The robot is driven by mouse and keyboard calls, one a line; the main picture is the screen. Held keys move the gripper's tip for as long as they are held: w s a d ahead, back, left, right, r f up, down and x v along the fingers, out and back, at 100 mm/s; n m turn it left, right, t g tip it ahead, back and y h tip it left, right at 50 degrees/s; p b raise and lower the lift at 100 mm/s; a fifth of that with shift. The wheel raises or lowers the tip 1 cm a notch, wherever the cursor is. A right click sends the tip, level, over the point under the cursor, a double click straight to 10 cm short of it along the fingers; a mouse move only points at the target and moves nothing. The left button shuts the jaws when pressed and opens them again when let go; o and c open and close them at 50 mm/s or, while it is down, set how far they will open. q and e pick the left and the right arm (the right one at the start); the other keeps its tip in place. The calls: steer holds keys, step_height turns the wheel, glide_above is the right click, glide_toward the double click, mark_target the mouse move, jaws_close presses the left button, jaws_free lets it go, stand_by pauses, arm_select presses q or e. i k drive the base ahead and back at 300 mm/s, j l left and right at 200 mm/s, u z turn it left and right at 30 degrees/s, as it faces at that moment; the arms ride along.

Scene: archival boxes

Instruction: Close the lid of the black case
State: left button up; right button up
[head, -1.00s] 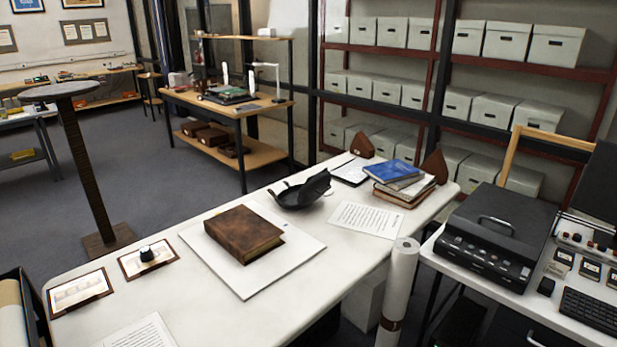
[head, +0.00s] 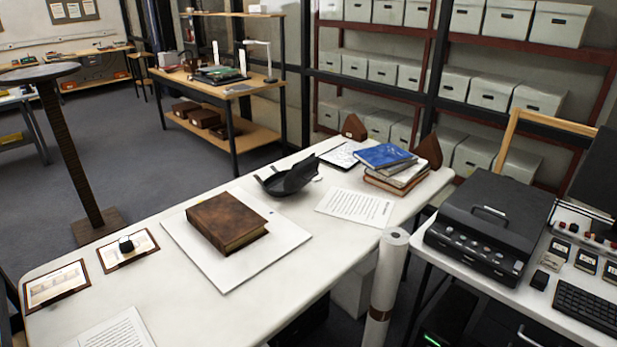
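A small black open case (head: 284,181) with a rounded, shallow bottom sits on the white table, behind the brown book. Its lid (head: 300,173) stands tilted up at its right side. A second black, box-shaped case (head: 490,225) with a handle on top and knobs along its front stands on the right-hand desk; its top looks shut. Neither of my grippers is in view.
The thick brown book (head: 228,221) lies on a white board (head: 240,268). A book stack (head: 393,175) topped with blue stands right of the open case. A rolled paper tube (head: 386,275) stands at the table's front edge. The white table (head: 180,305) has bare room at front left.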

mark_target(302, 172)
steer(key=i+l+z, duration=0.1)
steer(key=i+l, duration=0.25)
steer(key=i, duration=0.15)
steer(key=i+l+z, duration=0.15)
steer(key=i, duration=0.4)
steer(key=l, duration=0.1)
